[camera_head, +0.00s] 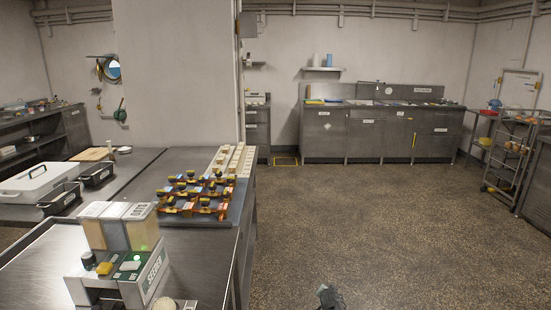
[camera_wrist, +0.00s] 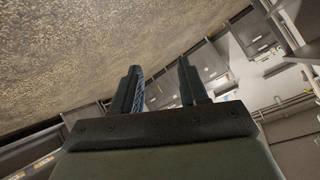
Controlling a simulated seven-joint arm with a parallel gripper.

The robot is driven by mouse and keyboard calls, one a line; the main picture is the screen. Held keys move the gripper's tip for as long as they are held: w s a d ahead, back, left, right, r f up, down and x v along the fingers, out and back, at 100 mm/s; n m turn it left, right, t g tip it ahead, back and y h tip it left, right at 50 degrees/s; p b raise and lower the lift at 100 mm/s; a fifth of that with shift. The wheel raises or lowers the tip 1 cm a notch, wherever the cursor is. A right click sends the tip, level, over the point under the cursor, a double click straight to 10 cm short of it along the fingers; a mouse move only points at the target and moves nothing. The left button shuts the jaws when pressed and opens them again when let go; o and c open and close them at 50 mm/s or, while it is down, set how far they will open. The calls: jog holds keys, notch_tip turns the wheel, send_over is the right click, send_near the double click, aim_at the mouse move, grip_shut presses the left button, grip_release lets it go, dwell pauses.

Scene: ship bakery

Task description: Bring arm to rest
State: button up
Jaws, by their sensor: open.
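My gripper (camera_wrist: 158,88) is open in the wrist view, its two dark fingers apart with nothing between them. Beyond the fingers the wrist view shows the speckled floor and, tilted, the steel cabinets and wall. In the head view a small dark part of my arm's end (camera_head: 330,297) shows at the bottom edge, over the floor. It is far from the cabinets and to the right of the steel counter. The rest of the arm is out of the head view.
A steel counter (camera_head: 200,262) on the left carries a dispenser-like machine (camera_head: 120,255), a rack of small jars (camera_head: 195,192) and a white lidded box (camera_head: 38,180). Steel cabinets (camera_head: 380,135) line the back wall. A wheeled rack (camera_head: 508,150) stands right. The middle floor (camera_head: 390,220) is clear.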

jog(key=s+f+n+g, duration=0.1)
jog(key=s+f+g, duration=0.2)
jog(key=s+f, duration=0.55)
jog(key=s+f+n+g, duration=0.1)
jog(key=s+f+g, duration=0.2)
jog(key=s, duration=1)
jog(key=s+f+n+g, duration=0.1)
jog(key=s+f+g, duration=0.2)
jog(key=s+f, duration=0.55)
jog(key=s+a+r+n+g, duration=0.1)
jog(key=s+g, duration=0.1)
jog(key=s, duration=0.9)
jog(key=s+a+r+n+g+y, duration=0.1)
jog(key=s+a+n+g, duration=0.1)
jog(key=s, duration=1)
jog(key=s+a+r+n+g, duration=0.1)
jog(key=s+g, duration=0.3)
jog(key=s, duration=0.7)
jog(key=shift+s+a+r+y, duration=0.25)
jog(key=shift+a+y, duration=0.05)
jog(key=shift+a, duration=0.15)
